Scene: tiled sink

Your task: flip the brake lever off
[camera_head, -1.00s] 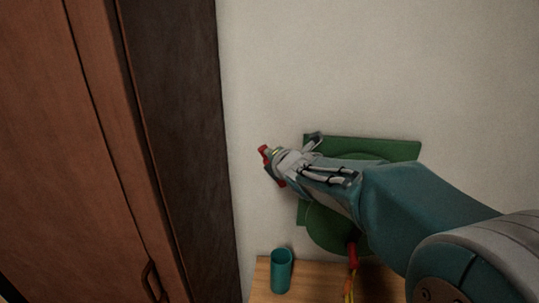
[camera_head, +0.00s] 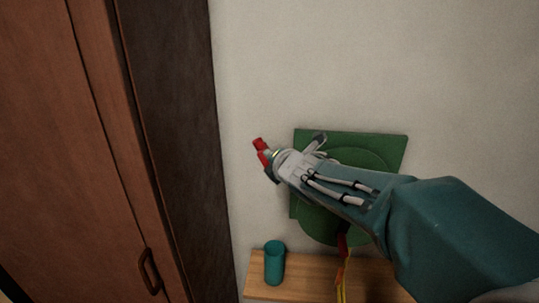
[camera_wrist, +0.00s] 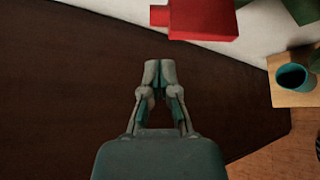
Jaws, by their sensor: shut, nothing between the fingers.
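A green panel (camera_head: 375,143) with a round raised part is fixed on the wall, partly hidden by my arm. A red block-like piece, seemingly the brake lever's handle (camera_head: 259,145), shows just beyond my gripper (camera_head: 270,168) in the head view. In the wrist view, the red handle (camera_wrist: 205,19) is at the top, and my gripper (camera_wrist: 160,70) is below it. The fingers are shut and empty, with a visible gap from the handle in that picture. The lever's joint with the panel is hidden.
A wooden shelf (camera_head: 315,276) below holds a teal cup (camera_head: 274,264); the cup also shows in the wrist view (camera_wrist: 292,77). Red and yellow items (camera_head: 342,270) hang or stand under my arm. A brown wooden cabinet (camera_head: 70,150) stands close on the left. The wall above is clear.

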